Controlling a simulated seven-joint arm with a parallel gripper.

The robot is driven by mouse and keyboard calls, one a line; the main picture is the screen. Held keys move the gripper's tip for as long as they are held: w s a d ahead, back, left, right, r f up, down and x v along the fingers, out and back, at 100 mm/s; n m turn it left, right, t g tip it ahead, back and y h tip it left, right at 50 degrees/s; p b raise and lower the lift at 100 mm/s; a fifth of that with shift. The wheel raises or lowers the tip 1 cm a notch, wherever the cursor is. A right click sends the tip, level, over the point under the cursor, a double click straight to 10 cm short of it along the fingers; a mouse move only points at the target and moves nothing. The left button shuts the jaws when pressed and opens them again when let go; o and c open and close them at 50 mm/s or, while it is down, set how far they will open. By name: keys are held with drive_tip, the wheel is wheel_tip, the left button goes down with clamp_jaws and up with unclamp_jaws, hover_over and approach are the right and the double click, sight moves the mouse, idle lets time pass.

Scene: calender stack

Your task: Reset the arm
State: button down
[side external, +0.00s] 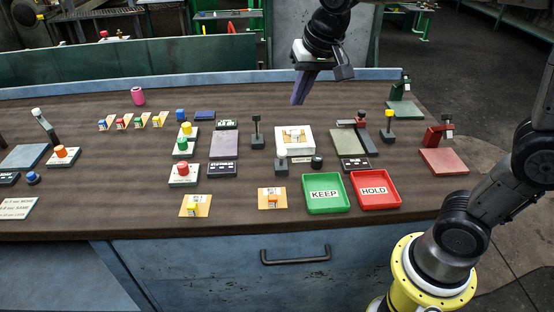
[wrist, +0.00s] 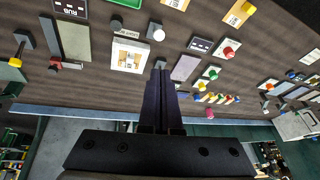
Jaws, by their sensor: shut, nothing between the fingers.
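My gripper (side external: 299,99) hangs in the air above the back middle of the brown worktable (side external: 230,244). Its long dark fingers are together with nothing between them. In the wrist view my gripper (wrist: 161,72) points over the table, with the two fingers side by side. A white square stand (side external: 294,141) with a small tan piece on it is below and in front of the gripper; it also shows in the wrist view (wrist: 130,55). The gripper touches nothing that I can see.
A green KEEP tray (side external: 324,207) and a red HOLD tray (side external: 374,203) sit at the front. Button boxes stand left of centre, including one with a red button (side external: 183,168). Bare table lies left of the gripper.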

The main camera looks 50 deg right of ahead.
drive_tip(key=s+r+n+t, duration=0.2)
drive_tip(key=s, duration=1)
drive_tip(key=s+f+n+y, duration=0.1)
drive_tip(key=s+f+n, duration=0.3)
drive_tip(key=s+f, duration=0.2)
drive_tip(key=shift+s+f+g, duration=0.2)
drive_tip(key=shift+s+g, duration=0.1)
drive_tip(key=shift+s, duration=0.95)
